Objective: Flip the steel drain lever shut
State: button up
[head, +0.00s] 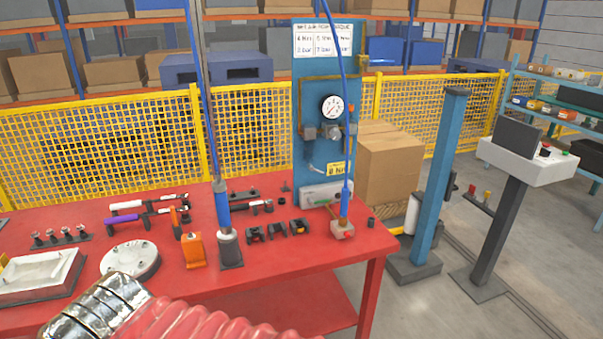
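A blue upright panel (313,85) stands at the back right of the red workbench. It carries a round white pressure gauge (332,106) with pipe fittings below it. A small pale, lever-like part (317,168) sits low on the panel, left of a yellow tag (336,168). It is too small to tell whether this is the steel drain lever or how it is turned. A metal fitting (342,230) with a blue hose above it rests at the bench's right end. No gripper fingers show in the head view.
The red bench (290,262) holds wrenches (140,211), an orange block (193,250), a white round flange (129,260) and black clamps (277,230). A cardboard box (388,165), blue post (438,190) and control stand (510,200) stand right. Yellow fencing (95,150) runs behind.

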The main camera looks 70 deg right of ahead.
aim_at(309, 166)
jog(key=u, duration=1.4)
jog(key=k, duration=1.4)
jog(key=z, duration=1.6)
